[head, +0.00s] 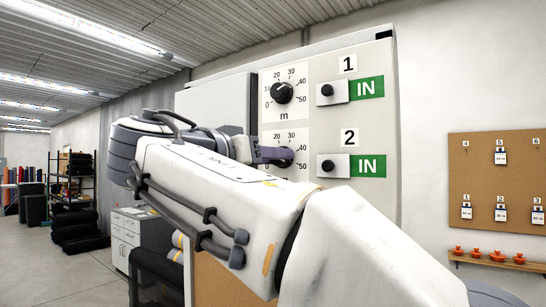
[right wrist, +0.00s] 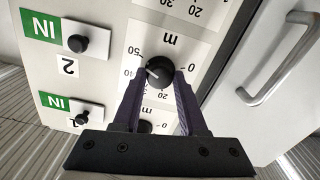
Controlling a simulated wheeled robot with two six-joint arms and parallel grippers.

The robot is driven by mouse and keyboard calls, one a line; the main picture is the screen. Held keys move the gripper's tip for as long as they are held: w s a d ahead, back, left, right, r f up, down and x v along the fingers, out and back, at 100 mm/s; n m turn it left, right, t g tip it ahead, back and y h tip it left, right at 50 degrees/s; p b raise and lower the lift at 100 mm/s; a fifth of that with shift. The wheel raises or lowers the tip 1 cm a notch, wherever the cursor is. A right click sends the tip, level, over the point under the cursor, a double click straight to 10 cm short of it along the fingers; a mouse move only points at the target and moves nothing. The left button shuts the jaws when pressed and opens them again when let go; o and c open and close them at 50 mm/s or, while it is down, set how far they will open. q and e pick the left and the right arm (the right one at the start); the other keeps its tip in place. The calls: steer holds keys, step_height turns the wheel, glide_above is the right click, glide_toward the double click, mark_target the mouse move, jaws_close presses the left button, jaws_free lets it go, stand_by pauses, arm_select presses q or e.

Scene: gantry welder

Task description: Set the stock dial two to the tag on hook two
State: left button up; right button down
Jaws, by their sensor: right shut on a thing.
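Stock dial two (head: 283,158) is the lower black knob on the white panel, beside the label 2. My right gripper (head: 279,156) is shut on it. In the right wrist view, which is upside down, the purple fingers of my right gripper (right wrist: 161,78) hold dial two (right wrist: 159,72) from both sides. Its white mark points to the 40–50 side of the scale; the exact value is unclear. The tag on hook two (head: 501,213) hangs in the lower row of the cork board; its number is too small to read surely. My left gripper is out of view.
Stock dial one (head: 282,93) sits above dial two. Black switch knobs (head: 327,90) with green IN signs stand to the right. The cork board (head: 480,180) holds other tags; orange items (head: 497,256) rest on a shelf below. A door handle (right wrist: 283,68) is near in the wrist view.

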steer(key=shift+n+p, duration=2)
steer(key=shift+n, duration=6.8)
steer(key=shift+c, duration=2.2)
jaws_free()
steer(key=shift+a, duration=0.1)
